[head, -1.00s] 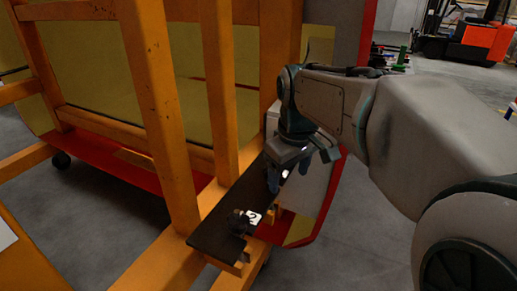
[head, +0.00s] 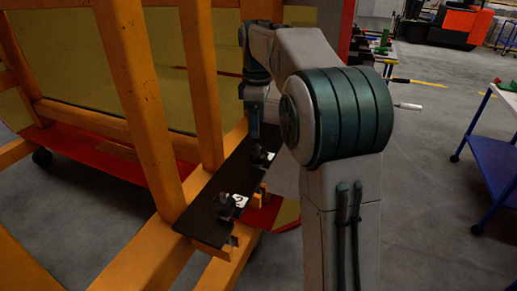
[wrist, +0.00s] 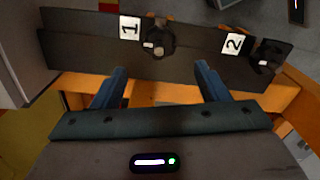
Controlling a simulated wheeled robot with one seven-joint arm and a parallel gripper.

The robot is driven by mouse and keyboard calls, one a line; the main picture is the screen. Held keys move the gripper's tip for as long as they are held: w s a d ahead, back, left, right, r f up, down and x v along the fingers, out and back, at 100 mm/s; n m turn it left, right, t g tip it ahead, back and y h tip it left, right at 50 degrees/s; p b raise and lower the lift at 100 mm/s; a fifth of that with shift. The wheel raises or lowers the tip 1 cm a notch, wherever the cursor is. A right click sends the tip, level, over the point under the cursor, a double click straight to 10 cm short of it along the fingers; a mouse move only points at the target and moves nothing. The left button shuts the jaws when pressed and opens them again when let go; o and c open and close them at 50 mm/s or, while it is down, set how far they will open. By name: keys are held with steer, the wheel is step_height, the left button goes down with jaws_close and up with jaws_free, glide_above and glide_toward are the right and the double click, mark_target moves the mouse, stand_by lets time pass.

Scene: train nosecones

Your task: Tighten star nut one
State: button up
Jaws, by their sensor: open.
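Star nut one (wrist: 159,42) is a dark knob beside a white label "1" (wrist: 130,28) on a black plate (wrist: 85,45), in the wrist view. My gripper (wrist: 160,82) is open and empty, its two blue fingers apart and pointing toward the plate. The nut lies ahead of the gap between the fingertips, not between them. A second dark nut (wrist: 267,56) sits by label "2" (wrist: 233,43) to the right. In the head view the gripper (head: 255,135) is above the far part of the plate (head: 205,210), with nut two (head: 224,202) nearer.
Orange frame posts (head: 148,110) stand left of the plate, close to my arm. An orange beam (wrist: 185,93) runs below the plate in the wrist view. A blue cart (head: 497,165) stands at right, with open grey floor between.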

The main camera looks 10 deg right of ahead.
mark_target(258, 152)
step_height(258, 152, down, 9)
stand_by(0.3)
steer(key=c, duration=1)
